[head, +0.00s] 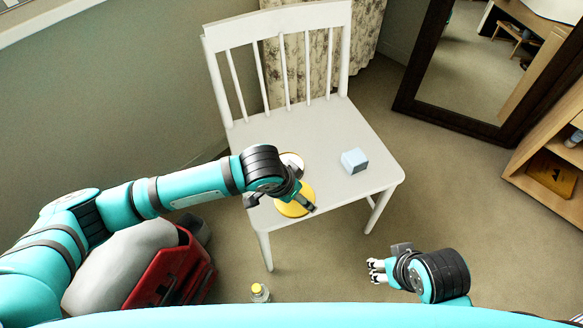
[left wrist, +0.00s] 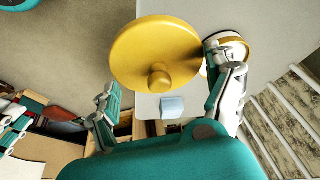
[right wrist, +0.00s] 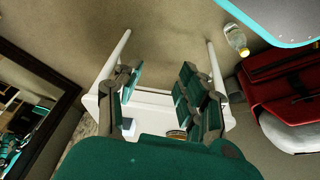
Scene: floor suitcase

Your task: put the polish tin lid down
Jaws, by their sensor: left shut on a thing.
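The yellow polish tin lid (head: 290,209), a round disc with a knob, is at my left gripper (head: 283,202), over the front edge of the chair seat. In the left wrist view the lid (left wrist: 150,45) shows its knob towards the camera, and my left gripper is shut on it. Whether the lid touches the seat I cannot tell. A round white and yellow tin (head: 293,159) stands on the seat just behind, partly hidden by my left arm; it also shows in the left wrist view (left wrist: 229,42). My right gripper (head: 376,271) is open and empty, in front of the chair.
The white chair (head: 325,125) bears a light blue block (head: 355,161) at its right side. A red and grey suitcase (head: 170,272) is on the floor at left. A small bottle (head: 260,292) with a yellow cap stands on the floor. A mirror and shelf are at right.

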